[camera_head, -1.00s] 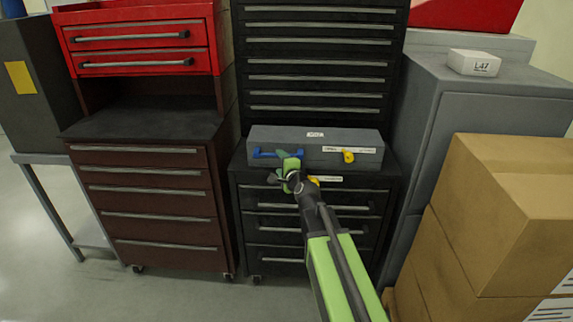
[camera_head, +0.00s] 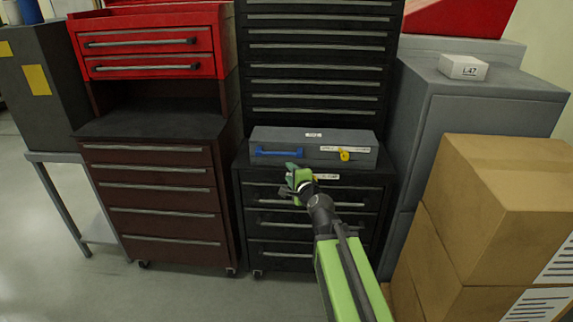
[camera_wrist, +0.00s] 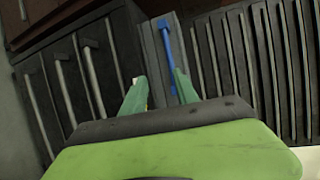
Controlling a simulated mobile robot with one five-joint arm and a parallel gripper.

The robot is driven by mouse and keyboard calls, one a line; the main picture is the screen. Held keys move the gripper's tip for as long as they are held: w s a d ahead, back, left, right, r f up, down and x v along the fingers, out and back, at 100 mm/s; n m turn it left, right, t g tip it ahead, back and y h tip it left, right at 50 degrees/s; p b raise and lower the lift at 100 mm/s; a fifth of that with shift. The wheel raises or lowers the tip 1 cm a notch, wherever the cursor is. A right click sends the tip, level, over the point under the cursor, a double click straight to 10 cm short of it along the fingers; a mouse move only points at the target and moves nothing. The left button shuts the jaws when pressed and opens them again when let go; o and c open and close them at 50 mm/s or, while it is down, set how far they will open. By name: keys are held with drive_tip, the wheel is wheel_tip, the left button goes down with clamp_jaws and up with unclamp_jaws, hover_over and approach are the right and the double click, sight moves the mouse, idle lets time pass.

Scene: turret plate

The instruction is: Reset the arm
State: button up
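My green arm reaches up from the lower right in the head view, bent at the wrist. My gripper (camera_head: 291,176) is in front of the grey case and below its blue handle. In the wrist view, the two green fingers of my gripper (camera_wrist: 156,88) stand apart with nothing between them. The grey case (camera_head: 296,136) sits on the black drawer cabinet. Its blue handle (camera_head: 279,153) is clear of the fingers in the head view, and it also shows beyond the fingers in the wrist view (camera_wrist: 167,55). A yellow latch (camera_head: 344,155) is on the case's right front.
A dark brown drawer cabinet (camera_head: 158,204) with a red top chest (camera_head: 150,58) stands left. Grey cabinets (camera_head: 480,105) and stacked cardboard boxes (camera_head: 492,200) stand close on the right. Clear floor (camera_head: 70,290) shows at the lower left.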

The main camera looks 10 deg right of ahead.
drive_tip(key=s+a+f+n+g, duration=0.3)
drive_tip(key=s+f+n+g, duration=0.6)
drive_tip(key=f, duration=0.5)
drive_tip(key=s+d+f+n+g+h, duration=0.2)
drive_tip(key=s+d+f+n+g, duration=0.1)
drive_tip(key=s, duration=0.4)
drive_tip(key=s+d+f+n+g+h, duration=0.1)
drive_tip(key=s+d+f+n+g, duration=0.2)
drive_tip(key=s, duration=0.4)
wheel_tip(320, 180, up, 18)
drive_tip(key=s+n+p, duration=0.1)
drive_tip(key=p, duration=1.6)
drive_tip(key=shift+d+f+n+g, duration=0.15)
drive_tip(key=shift+d+n+g, duration=0.05)
drive_tip(key=shift+n+g, duration=0.1)
drive_tip(key=shift+s, duration=0.15)
